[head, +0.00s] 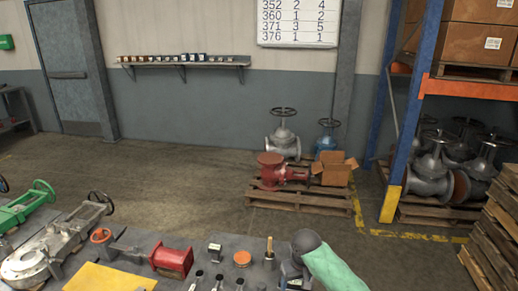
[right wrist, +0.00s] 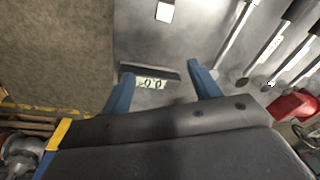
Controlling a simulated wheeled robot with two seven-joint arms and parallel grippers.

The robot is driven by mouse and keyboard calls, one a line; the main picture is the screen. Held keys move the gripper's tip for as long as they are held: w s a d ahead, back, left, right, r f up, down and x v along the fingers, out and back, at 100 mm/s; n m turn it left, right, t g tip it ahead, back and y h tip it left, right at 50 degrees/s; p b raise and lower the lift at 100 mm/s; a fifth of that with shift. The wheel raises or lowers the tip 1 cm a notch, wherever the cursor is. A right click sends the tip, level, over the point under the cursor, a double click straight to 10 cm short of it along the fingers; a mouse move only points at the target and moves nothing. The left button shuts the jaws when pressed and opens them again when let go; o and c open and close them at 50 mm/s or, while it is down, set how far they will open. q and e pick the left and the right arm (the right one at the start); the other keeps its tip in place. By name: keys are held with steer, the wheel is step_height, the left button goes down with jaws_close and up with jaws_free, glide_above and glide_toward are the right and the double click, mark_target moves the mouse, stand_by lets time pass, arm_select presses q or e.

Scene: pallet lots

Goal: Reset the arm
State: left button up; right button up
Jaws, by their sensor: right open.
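My right arm, in a green sleeve, comes in at the bottom right of the head view. Its gripper (head: 291,277) is at the right end of the grey workbench (head: 215,262), partly cut off by the picture's edge. In the right wrist view its two blue fingers (right wrist: 160,70) stand wide apart with nothing held between them. A small pale display reading like "00" (right wrist: 152,84) and a dark bar (right wrist: 150,70) show between the fingers, over the grey bench top. My left gripper is not seen.
The bench holds a red flanged part (head: 171,259), a yellow sheet (head: 108,279), an orange disc (head: 242,258) and several valves. Beyond it, a pallet (head: 290,202) carries valves and an open carton (head: 333,169). A blue-orange rack stands right. Floor at centre-left is clear.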

steer(key=shift+t+y, duration=0.4)
steer(key=shift+y, duration=0.1)
steer(key=s+f, duration=0.1)
steer(key=s, duration=0.2)
steer(key=s+a+f, duration=0.1)
steer(key=s, duration=0.4)
steer(key=shift+s+a+f, duration=0.4)
steer(key=shift+t, duration=0.4)
steer(key=s, duration=0.5)
steer(key=s+d+f, duration=0.1)
steer(key=s, duration=0.1)
steer(key=shift+s+f, duration=0.1)
steer(key=shift+s, duration=0.2)
steer(key=s+d+r+m+t+h, duration=0.1)
steer(key=s+d, duration=0.4)
steer(key=s, duration=0.4)
steer(key=s+d+r+h, duration=0.1)
steer(key=s+d, duration=0.4)
steer(key=s, duration=0.4)
steer(key=s+a+f+g, duration=0.1)
steer(key=s+f, duration=0.1)
steer(key=f, duration=1.7)
steer(key=s+a+f+g, duration=0.1)
steer(key=s+a+f, duration=0.1)
steer(key=f, duration=1.6)
steer(key=shift+s+a+f+y, duration=0.2)
steer(key=shift+s+f+y, duration=0.15)
steer(key=shift+s, duration=0.15)
